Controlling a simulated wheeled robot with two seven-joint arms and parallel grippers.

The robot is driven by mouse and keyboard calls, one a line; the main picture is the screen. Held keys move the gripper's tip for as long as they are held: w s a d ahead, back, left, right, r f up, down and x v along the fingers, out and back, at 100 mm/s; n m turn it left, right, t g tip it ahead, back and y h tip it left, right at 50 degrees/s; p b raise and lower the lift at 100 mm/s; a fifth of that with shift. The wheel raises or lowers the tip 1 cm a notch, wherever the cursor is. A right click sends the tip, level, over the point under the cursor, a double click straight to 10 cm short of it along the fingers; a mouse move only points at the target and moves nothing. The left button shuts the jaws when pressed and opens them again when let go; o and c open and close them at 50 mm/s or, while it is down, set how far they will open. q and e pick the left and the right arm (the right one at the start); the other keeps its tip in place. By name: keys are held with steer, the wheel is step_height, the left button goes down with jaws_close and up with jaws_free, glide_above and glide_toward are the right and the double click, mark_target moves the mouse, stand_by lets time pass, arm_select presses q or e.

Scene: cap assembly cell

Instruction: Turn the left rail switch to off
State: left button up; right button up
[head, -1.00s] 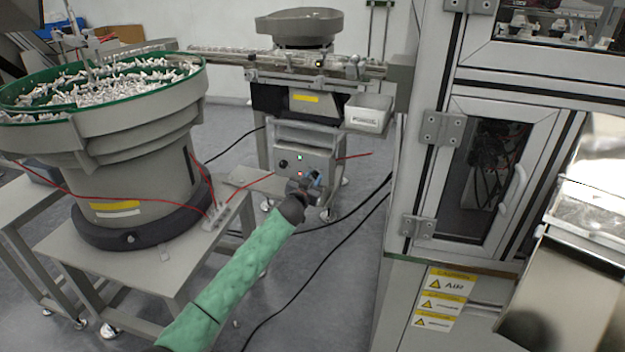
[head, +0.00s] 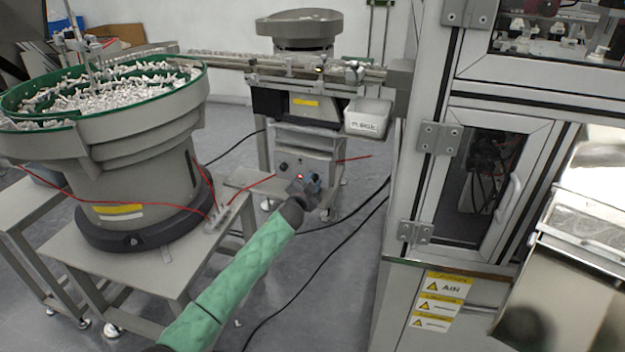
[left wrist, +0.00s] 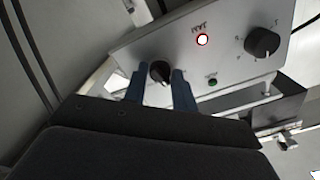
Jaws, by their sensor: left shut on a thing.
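The left rail switch looks to be the black knob (left wrist: 159,72) on the grey control panel (left wrist: 190,62). My left gripper (left wrist: 160,78) is shut on this knob in the left wrist view, with one blue finger on each side. A red lamp (left wrist: 203,40) is lit on the panel. A green lamp (left wrist: 212,82) looks dark. A second black knob (left wrist: 262,42) is apart from my fingers. My right gripper is not in view.
A large green-rimmed bowl feeder (head: 130,150) full of small white parts stands on a table at left. A rail (head: 285,65) and white bin (head: 368,115) are above the control box. A machine cabinet (head: 425,200) stands at right. Cables (head: 330,255) cross the floor.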

arm_select(q)
steer(key=shift+m+p, duration=0.5)
steer(key=shift+m, duration=1.1)
steer(key=shift+f, duration=0.1)
steer(key=o, duration=1)
steer(key=shift+c, duration=0.2)
steer(key=shift+s, duration=0.15)
steer(key=v, duration=0.7)
steer(key=shift+s, duration=0.3)
steer(key=shift+a, duration=0.1)
